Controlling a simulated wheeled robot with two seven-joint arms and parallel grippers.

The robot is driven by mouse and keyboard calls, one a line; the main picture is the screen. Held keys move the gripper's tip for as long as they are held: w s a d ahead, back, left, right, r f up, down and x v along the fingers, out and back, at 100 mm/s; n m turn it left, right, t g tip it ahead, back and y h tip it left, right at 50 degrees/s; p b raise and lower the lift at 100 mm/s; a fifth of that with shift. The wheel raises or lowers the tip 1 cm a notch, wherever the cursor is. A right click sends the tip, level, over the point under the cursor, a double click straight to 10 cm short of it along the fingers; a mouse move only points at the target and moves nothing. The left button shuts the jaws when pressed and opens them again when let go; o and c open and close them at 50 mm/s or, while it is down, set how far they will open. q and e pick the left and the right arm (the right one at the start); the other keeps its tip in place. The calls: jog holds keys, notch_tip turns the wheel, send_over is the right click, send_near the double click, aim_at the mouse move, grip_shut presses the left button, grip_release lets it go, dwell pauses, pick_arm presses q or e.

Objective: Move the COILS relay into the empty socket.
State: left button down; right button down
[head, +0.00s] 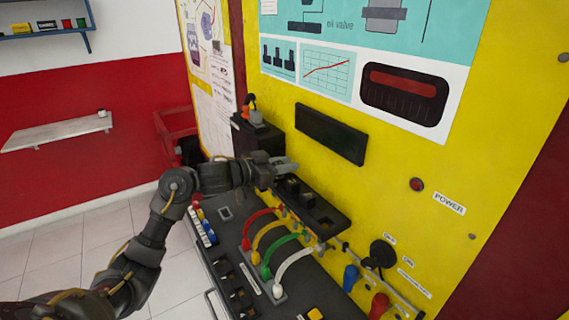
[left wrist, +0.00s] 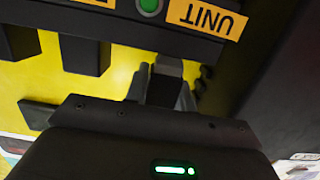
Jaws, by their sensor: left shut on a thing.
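A black relay strip (head: 333,224) is on the yellow panel, above the coloured cables, with black relays (head: 291,185) standing in a row on it. My left gripper (head: 284,167) is at the strip's left end. In the left wrist view my left gripper (left wrist: 163,88) is shut on a dark block (left wrist: 167,68), apparently a relay, close under the strip edge. Its COILS label cannot be read. Two other dark relays (left wrist: 85,55) are to its left there. The fingers and arm hide part of the strip, and I cannot tell whether the held relay is seated. My right gripper is not in view.
Red, yellow, green and white cables (head: 277,245) arch over the dark console below the strip. A black box (head: 258,138) stands beside my gripper. Blue (head: 350,277) and red (head: 379,304) handles are at the lower right. An orange UNIT label (left wrist: 206,18) shows upside down.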

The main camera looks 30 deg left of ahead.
pick_arm(q)
jog(key=shift+f, duration=0.55)
dwell(0.6)
jog(key=shift+f+b, duration=0.35)
jog(key=shift+b, duration=0.1)
jog(key=c, duration=1.4)
grip_release()
jog(key=shift+s+a+r+p, duration=0.45)
jog(key=shift+s+p, duration=0.15)
jog(key=shift+p, duration=0.25)
jog(key=shift+r+p+v, duration=0.2)
jog(key=shift+p+v, duration=0.7)
jog(key=shift+v, duration=0.65)
jog(key=shift+d, duration=0.1)
